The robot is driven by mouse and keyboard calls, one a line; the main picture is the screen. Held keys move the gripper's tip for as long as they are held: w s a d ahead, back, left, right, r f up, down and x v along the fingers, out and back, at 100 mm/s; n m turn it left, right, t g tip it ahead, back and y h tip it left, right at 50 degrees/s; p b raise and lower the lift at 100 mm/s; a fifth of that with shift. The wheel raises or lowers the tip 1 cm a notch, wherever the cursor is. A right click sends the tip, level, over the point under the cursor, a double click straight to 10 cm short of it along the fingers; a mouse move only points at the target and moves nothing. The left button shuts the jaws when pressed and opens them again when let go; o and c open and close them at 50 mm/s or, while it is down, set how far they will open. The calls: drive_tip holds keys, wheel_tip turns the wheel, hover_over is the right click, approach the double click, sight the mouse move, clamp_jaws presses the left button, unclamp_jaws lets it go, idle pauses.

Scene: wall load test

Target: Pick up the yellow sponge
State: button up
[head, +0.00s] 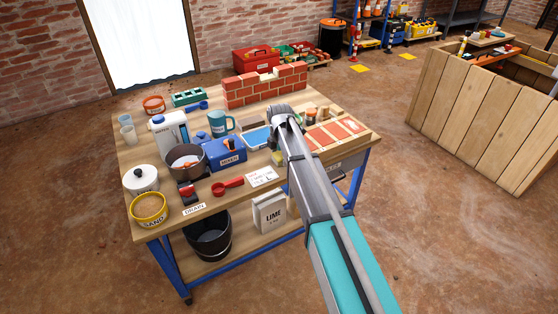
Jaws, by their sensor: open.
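A small dull-yellow block (277,158), which looks like the yellow sponge, lies on the wooden workbench (160,222) just left of my arm. It is small in the head view, and my arm may cover part of it. My gripper (283,123) is at the far end of my arm, above the bench and beyond the block as seen here. It is open and apart from the block. Its fingertips are mostly hidden by my own wrist.
Close to the block are a blue mixer box (226,154), a blue tray (256,138), a white card (262,177) and a red scoop (228,187). A small brick wall (265,88) stands behind. Red bricks (335,132) lie right. Bare wood shows along the front edge.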

idle(0.3)
drive_tip(key=c, duration=0.8)
drive_tip(key=shift+o, duration=0.2)
drive_tip(key=shift+r, duration=0.2)
wheel_tip(320, 180, up, 2)
drive_tip(key=shift+r+p, duration=0.1)
drive_tip(key=shift+p, duration=1.15)
drive_tip(key=s+d+r+p, duration=0.4)
drive_tip(key=s+r+p, duration=0.6)
drive_tip(key=s, duration=0.3)
drive_tip(key=shift+s+r, duration=0.25)
drive_tip(key=shift+a, duration=0.1)
